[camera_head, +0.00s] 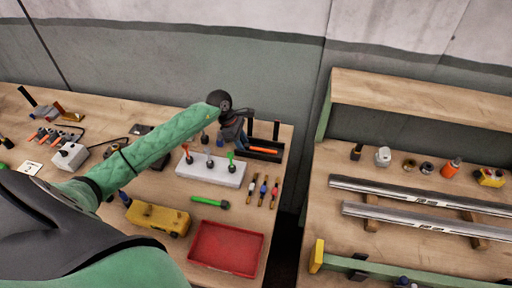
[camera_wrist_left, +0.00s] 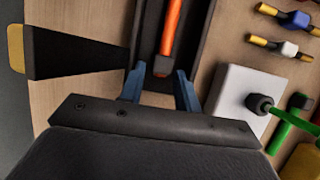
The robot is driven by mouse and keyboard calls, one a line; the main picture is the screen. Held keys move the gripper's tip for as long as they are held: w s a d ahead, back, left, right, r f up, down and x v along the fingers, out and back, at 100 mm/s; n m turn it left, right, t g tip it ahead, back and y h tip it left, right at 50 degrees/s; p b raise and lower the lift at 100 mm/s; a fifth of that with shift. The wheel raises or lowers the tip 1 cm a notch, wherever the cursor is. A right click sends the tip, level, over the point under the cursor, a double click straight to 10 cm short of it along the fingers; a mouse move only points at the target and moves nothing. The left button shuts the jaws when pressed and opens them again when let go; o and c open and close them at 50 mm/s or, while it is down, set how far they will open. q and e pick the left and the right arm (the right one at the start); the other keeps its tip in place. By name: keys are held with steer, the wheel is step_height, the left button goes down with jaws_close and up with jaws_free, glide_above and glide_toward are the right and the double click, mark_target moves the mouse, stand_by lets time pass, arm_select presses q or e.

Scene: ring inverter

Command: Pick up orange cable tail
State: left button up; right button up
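The orange cable tail (camera_wrist_left: 172,28) lies lengthwise in a narrow black tray (camera_wrist_left: 202,40), with a dark end piece (camera_wrist_left: 162,66) nearest my gripper. In the head view the orange cable tail (camera_head: 264,150) shows in the black tray (camera_head: 276,158) at the back right corner of the left bench. My left gripper (camera_wrist_left: 159,84) is open and empty, its blue fingers on either side of the dark end in the picture. In the head view my left gripper (camera_head: 242,139) is at the tray's left end, partly hidden by its wrist. I cannot tell its height. My right gripper is not in view.
A white block (camera_head: 212,170) with several coloured knobs stands in front of the tray. Small coloured pieces (camera_head: 263,190), a green tool (camera_head: 210,202), a red tray (camera_head: 226,246) and a yellow block (camera_head: 158,218) lie nearer. Dark uprights (camera_head: 276,130) rise by the black tray.

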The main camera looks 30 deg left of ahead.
arm_select(q)
jaws_close()
steer(key=shift+r, duration=0.1)
